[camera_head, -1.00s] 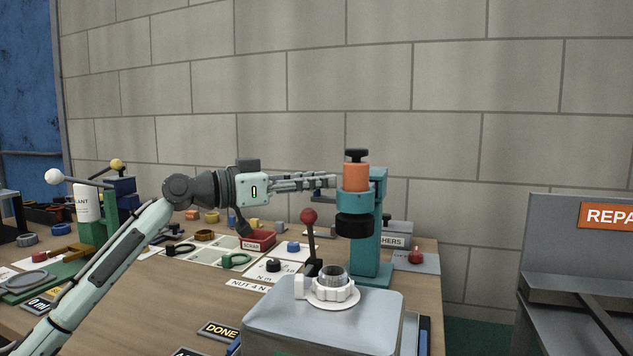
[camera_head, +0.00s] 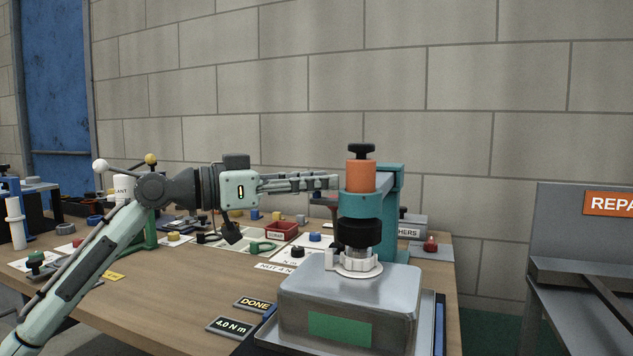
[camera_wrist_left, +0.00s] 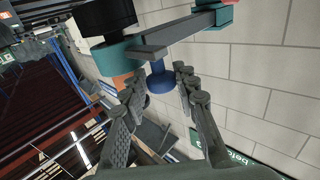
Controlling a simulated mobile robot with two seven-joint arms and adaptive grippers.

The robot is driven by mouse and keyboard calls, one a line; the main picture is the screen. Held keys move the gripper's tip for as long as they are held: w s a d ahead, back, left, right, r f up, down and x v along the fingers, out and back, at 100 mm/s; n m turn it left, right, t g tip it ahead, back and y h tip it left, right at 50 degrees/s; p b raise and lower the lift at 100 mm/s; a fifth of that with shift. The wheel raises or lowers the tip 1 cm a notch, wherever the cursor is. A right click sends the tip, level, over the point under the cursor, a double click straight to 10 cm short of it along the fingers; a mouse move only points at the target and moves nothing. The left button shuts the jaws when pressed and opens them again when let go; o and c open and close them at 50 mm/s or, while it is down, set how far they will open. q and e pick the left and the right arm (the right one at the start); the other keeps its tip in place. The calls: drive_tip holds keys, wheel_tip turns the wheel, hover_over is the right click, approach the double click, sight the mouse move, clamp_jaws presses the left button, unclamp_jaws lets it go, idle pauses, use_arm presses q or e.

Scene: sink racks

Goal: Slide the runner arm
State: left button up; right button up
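The runner arm (camera_head: 389,178) is a teal arm on a teal post. It carries an orange cylinder (camera_head: 361,176) with a black knob on top and a black collar below. The collar is over the white ring-shaped fixture (camera_head: 360,268) on the grey box; whether they touch is unclear. My left gripper (camera_head: 334,183) is at the left side of the runner's head. In the left wrist view its fingers (camera_wrist_left: 161,82) are apart, one on each side of a blue knob (camera_wrist_left: 160,77) on the runner arm. Contact with the knob cannot be told. My right gripper is not in view.
The grey box (camera_head: 350,285) stands at the table's front right. DONE (camera_head: 253,304) and 4.0 Nm (camera_head: 229,326) plates lie left of it. A red bin (camera_head: 282,229) and small coloured parts are behind. A grey repair stand (camera_head: 585,250) is at right.

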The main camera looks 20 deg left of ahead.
use_arm(q)
drive_tip(key=o, duration=0.4)
drive_tip(key=shift+s, duration=0.1)
drive_tip(key=v, duration=1.2)
drive_tip(key=shift+s, duration=0.1)
